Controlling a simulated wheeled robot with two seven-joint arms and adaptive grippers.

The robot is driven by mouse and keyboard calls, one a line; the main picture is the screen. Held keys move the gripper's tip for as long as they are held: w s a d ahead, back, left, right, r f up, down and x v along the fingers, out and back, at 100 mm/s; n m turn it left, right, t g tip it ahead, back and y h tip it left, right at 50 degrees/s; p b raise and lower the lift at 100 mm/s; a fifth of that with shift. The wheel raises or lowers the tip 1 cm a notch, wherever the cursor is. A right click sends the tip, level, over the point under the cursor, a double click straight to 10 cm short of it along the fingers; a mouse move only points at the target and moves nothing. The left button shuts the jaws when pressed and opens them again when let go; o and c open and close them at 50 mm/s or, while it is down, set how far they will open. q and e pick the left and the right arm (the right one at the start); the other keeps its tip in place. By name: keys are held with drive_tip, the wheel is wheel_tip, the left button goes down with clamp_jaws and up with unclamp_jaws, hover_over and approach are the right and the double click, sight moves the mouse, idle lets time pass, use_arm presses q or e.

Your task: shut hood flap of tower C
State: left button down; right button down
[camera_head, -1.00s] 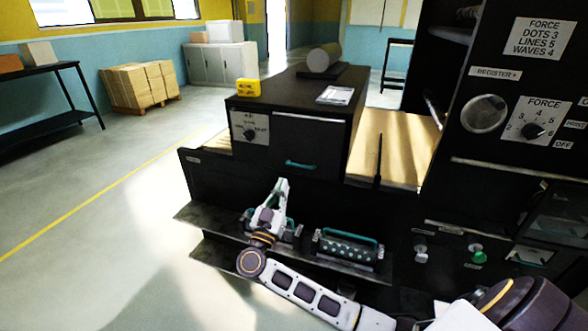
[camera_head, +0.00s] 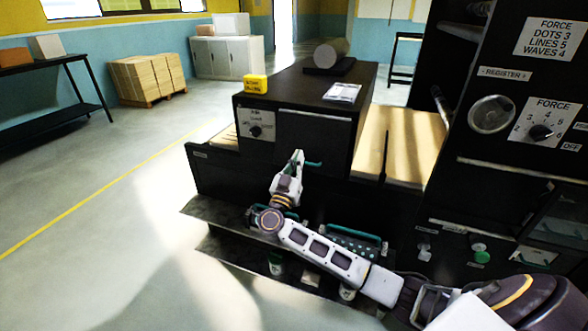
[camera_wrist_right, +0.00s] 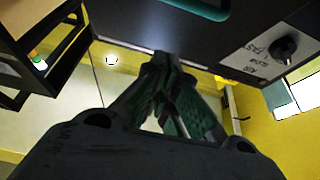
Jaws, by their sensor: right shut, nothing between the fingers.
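A black box-shaped hood (camera_head: 300,95) stands in the middle of the head view. Its dark front flap (camera_head: 322,135) carries a teal handle (camera_head: 314,164). I cannot read a tower letter on it, and cannot tell whether the flap is fully closed. My right gripper (camera_head: 298,154) is shut and empty, pointing up just left of the handle and overlapping the front's lower part in the picture. In the right wrist view the shut fingers (camera_wrist_right: 165,62) lie below the teal handle (camera_wrist_right: 205,6); whether they touch the panel is unclear. My left gripper is out of view.
A dial plate (camera_head: 256,125) sits left of the flap. A yellow block (camera_head: 255,83), a paper and a grey roll (camera_head: 328,54) are on top of the hood. A teal-handled tray (camera_head: 351,234) lies low, partly behind my right arm. A control panel (camera_head: 541,122) stands right. Open floor lies left.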

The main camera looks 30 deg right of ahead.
sight(308, 154)
drive_tip(key=shift+w+d+f, duration=0.45)
drive_tip(key=shift+d+f, duration=0.05)
drive_tip(key=shift+f, duration=0.3)
drive_tip(key=shift+w+d+f, duration=0.4)
drive_tip(key=shift+d+f, duration=0.1)
drive_tip(key=shift+f, duration=0.25)
drive_tip(key=shift+w+d+h+p, duration=0.25)
drive_tip(key=shift+d+h+p, duration=0.05)
drive_tip(key=shift+h+p, duration=0.1)
drive_tip(key=shift+w+d+f+t+h+b, duration=0.25)
drive_tip(key=shift+w+d+f+b, duration=0.1)
drive_tip(key=shift+f+b, duration=0.2)
drive_tip(key=shift+w+d+f+t+h+b, duration=0.2)
drive_tip(key=shift+d+f+b, duration=0.1)
drive_tip(key=shift+f+b, duration=0.2)
drive_tip(key=shift+w+d+f+t+h+b, duration=0.25)
drive_tip(key=shift+w+d+f+b, duration=0.1)
drive_tip(key=shift+f+b, duration=0.15)
drive_tip(key=shift+w+d+f+b, duration=0.35)
drive_tip(key=shift+w+d+b, duration=0.15)
drive_tip(key=shift+d, duration=0.1)
drive_tip(key=shift+r, duration=0.2)
